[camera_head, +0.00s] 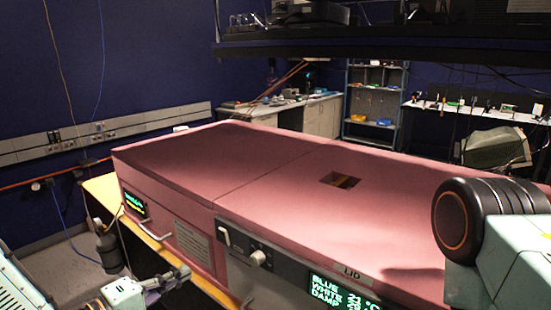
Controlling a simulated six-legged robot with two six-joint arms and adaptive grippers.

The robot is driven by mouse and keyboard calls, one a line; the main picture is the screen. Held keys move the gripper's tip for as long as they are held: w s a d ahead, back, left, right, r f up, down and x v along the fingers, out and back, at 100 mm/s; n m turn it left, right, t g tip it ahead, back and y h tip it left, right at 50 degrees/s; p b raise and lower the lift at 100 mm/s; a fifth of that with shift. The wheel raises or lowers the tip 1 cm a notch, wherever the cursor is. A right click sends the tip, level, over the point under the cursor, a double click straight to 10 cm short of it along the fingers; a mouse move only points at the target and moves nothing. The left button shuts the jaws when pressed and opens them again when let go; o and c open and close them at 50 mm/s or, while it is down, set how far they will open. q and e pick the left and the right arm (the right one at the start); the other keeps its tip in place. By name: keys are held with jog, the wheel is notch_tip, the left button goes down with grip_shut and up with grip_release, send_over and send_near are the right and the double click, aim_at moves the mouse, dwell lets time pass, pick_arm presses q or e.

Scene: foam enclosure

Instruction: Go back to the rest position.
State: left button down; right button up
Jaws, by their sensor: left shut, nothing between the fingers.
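My left gripper (101,230) is at the lower left, small and dark, pointing up beside the left end of the pink enclosure (172,205). It is shut and empty, and looks apart from the enclosure. Part of my left arm shows in the bottom left corner. My right arm's pale link and black joint fill the lower right, in front of the enclosure's right end. My right gripper is out of view.
The enclosure's flat lid (290,180) has a small square opening (339,180). A handle (152,228), a knob (258,258) and a lit display (340,293) are on its front. It stands on a yellow-edged table (103,188). A shelf rack (375,105) stands behind.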

pick_arm(q)
jog(key=w+d, duration=0.2)
jog(key=w, duration=0.1)
jog(key=shift+w+d+r, duration=0.25)
jog(key=shift+d+r, duration=0.1)
jog(key=shift+d, duration=0.05)
jog(key=shift+s, duration=0.15)
jog(key=shift+a, duration=0.1)
